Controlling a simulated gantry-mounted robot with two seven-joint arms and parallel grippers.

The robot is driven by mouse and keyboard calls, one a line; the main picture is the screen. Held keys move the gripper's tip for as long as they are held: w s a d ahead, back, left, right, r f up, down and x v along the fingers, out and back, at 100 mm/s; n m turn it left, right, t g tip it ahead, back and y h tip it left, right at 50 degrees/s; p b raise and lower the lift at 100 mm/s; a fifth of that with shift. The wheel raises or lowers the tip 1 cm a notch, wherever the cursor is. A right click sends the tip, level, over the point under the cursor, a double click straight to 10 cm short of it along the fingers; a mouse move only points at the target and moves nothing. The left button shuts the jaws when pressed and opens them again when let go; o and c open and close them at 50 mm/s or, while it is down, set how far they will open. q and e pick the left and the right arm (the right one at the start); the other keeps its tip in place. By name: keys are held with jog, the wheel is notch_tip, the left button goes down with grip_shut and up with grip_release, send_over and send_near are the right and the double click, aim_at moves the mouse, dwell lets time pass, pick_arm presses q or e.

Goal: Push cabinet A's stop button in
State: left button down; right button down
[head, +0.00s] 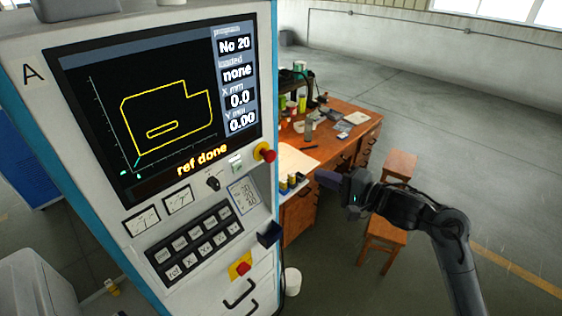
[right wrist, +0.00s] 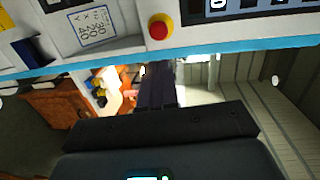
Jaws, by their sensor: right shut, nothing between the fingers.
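Cabinet A (head: 126,198) stands at the left of the head view, with the letter A on its front. Its stop button (head: 265,152), a red mushroom head on a yellow collar, sits at the panel's right edge beside the screen; it also shows at the top of the right wrist view (right wrist: 160,27). My right gripper (head: 322,178) is shut and empty, to the right of the button and a little lower in the head view. In the right wrist view its dark fingers (right wrist: 157,82) appear apart from the button. My left gripper is not in view.
A second red knob on a yellow plate (head: 240,269) is lower on the cabinet, near a dark blue block (head: 269,234) jutting from the edge. A cluttered wooden desk (head: 345,135) and a stool (head: 400,163) stand behind my right arm. The floor at right is clear.

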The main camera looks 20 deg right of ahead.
aim_at(273, 157)
jog(key=shift+w, duration=0.1)
